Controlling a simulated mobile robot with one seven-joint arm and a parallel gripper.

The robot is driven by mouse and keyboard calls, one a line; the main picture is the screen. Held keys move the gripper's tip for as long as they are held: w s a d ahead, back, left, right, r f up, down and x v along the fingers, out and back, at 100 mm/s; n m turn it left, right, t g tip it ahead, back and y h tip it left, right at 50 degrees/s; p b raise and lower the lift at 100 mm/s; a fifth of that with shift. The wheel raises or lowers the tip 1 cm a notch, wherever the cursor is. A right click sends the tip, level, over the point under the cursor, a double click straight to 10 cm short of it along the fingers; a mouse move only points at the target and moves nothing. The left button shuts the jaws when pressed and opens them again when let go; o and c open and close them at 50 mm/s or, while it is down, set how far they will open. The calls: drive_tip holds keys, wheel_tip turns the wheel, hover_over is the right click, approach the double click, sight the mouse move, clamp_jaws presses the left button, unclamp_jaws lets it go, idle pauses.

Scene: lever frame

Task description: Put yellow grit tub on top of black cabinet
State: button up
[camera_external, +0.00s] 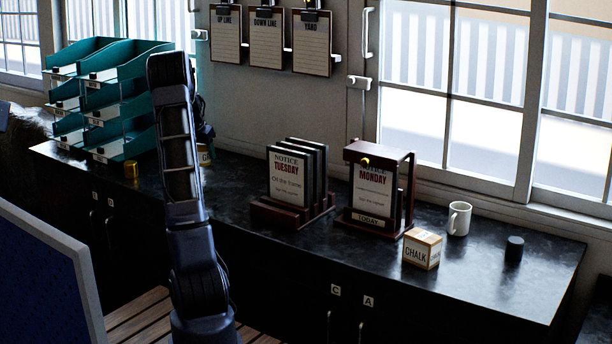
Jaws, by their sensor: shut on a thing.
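The black cabinet (484,276) is a long, low unit with a dark, glossy top, running under the windows. My arm rises in front of its left part and hides much of what is behind. My gripper (206,139) shows only partly, as a dark shape just right of the arm, low over the cabinet's left part. A yellowish tub with a letter G on it, the yellow grit tub (205,156), peeks out below it. My gripper is shut on the tub. The fingertips are mostly hidden, and I cannot tell whether the tub touches the top.
Teal trays (125,95) and a small brass-coloured cylinder (131,169) stand at the left. Notice boards in a rack (291,207), a framed notice (371,210), a chalk box (422,249), a mug (459,219) and a black cylinder (514,248) stand further right. The front right top is clear.

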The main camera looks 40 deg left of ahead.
sight(204, 163)
drive_tip(key=shift+f, duration=2.25)
drive_tip(key=shift+f, duration=0.15)
drive_tip(key=o, duration=1.1)
drive_tip(key=shift+o, duration=0.2)
drive_tip(key=v, duration=1.2)
